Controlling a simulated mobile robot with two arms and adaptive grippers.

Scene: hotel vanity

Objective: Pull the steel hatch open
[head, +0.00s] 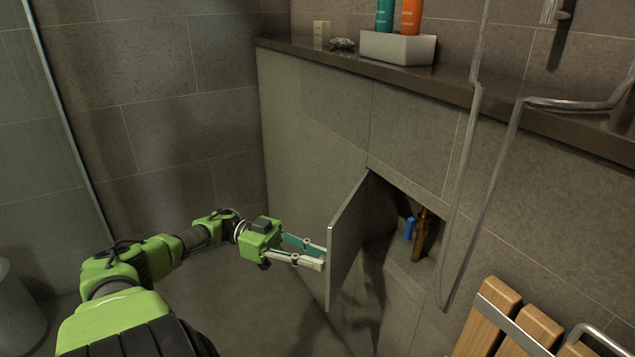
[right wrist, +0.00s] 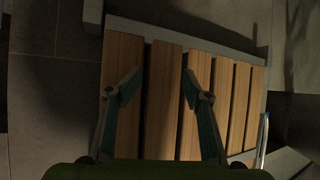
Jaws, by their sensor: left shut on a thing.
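A dark ledge (head: 460,87) runs above the hatch, with a pale tray (head: 378,47) holding two bottles. A metal shower hose (head: 476,170) hangs right of the recess. The slatted seat (head: 497,305) is at the lower right. The floor left of the hatch looks clear.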

